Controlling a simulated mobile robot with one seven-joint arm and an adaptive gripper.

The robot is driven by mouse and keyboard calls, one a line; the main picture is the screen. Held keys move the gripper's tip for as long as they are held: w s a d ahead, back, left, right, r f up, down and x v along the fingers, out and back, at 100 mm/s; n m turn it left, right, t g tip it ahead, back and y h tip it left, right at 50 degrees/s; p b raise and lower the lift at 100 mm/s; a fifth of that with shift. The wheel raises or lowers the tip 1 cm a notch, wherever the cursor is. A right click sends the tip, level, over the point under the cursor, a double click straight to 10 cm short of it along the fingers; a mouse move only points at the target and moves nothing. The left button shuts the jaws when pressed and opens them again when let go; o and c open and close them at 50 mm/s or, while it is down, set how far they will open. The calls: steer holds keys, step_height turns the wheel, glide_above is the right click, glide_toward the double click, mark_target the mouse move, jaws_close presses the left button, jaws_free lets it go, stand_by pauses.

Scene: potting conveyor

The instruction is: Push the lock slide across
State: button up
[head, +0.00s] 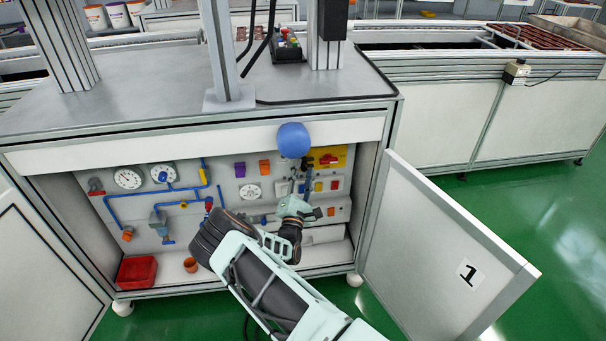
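My arm reaches into the open cabinet from the lower right. My gripper (312,213) is in front of the right half of the back panel (223,185), below the switches. Its fingers are small and dark here, and I cannot tell whether they are open or shut or touch anything. I cannot make out the lock slide for certain; my gripper and wrist hide part of the panel. Near the gripper are a yellow plate with a red switch (328,159) and small buttons (326,186).
The cabinet door marked 1 (440,235) stands open at the right. A blue ball (293,140) shows at the cabinet's upper edge. Gauges (128,178) and blue pipes (133,220) fill the left. A red bin (137,271) and orange pot (190,265) stand on the cabinet floor.

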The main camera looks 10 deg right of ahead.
jaws_close()
steer(key=shift+d, duration=0.1)
stand_by(0.3)
steer(key=shift+d+p, duration=0.6)
steer(key=shift+d, duration=1)
jaws_free()
steer(key=shift+d, duration=0.1)
